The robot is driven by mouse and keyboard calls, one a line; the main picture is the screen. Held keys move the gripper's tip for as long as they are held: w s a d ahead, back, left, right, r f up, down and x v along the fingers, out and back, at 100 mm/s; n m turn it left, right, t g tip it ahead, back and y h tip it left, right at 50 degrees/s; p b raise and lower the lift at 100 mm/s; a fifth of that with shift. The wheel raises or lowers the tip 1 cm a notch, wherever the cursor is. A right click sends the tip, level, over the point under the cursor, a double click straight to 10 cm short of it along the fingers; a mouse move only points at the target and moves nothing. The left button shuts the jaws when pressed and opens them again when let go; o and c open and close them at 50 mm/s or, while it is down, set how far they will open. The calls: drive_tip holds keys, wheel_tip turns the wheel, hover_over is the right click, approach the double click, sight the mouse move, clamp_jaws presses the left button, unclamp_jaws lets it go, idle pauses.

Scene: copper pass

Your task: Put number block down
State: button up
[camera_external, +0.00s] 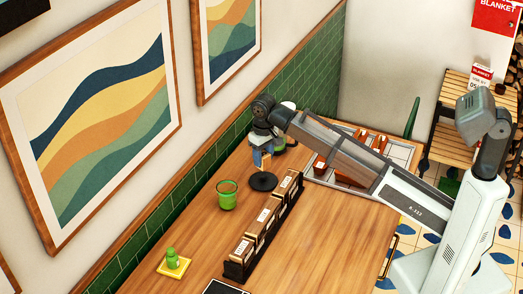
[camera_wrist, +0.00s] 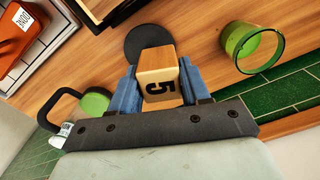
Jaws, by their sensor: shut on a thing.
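The number block (camera_wrist: 158,78) is a wooden block with a black "5" on its pale face. My gripper (camera_wrist: 157,90) is shut on it, with blue fingers on both sides. In the external view, my gripper (camera_external: 261,157) points down with the block (camera_external: 266,161) between its fingers, largely hidden. A round black disc (camera_external: 263,182) lies on the table close below the block. The disc (camera_wrist: 148,40) also shows in the wrist view, partly behind the block. I cannot tell whether the block touches the disc.
A green cup (camera_external: 227,198) stands left of the disc. A dark rack (camera_external: 240,270) with labelled wooden boxes stands in front. A tray (camera_external: 402,152) with orange-red boxes is at the right. A yellow coaster (camera_external: 180,271) holds a green object. Framed pictures hang on the left wall.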

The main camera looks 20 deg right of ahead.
drive_tip(key=s+a+n, duration=0.4)
drive_tip(key=s+a, duration=1.5)
drive_tip(key=a, duration=0.2)
drive_tip(key=shift+s+a+f, duration=0.1)
drive_tip(key=shift+f, duration=2.55)
drive_tip(key=shift+s+a+f, duration=0.1)
drive_tip(key=shift+f, duration=2.5)
drive_tip(key=shift+f, duration=0.1)
drive_tip(key=o, duration=1.1)
drive_tip(key=shift+c, duration=0.2)
wheel_tip(320, 180, up, 12)
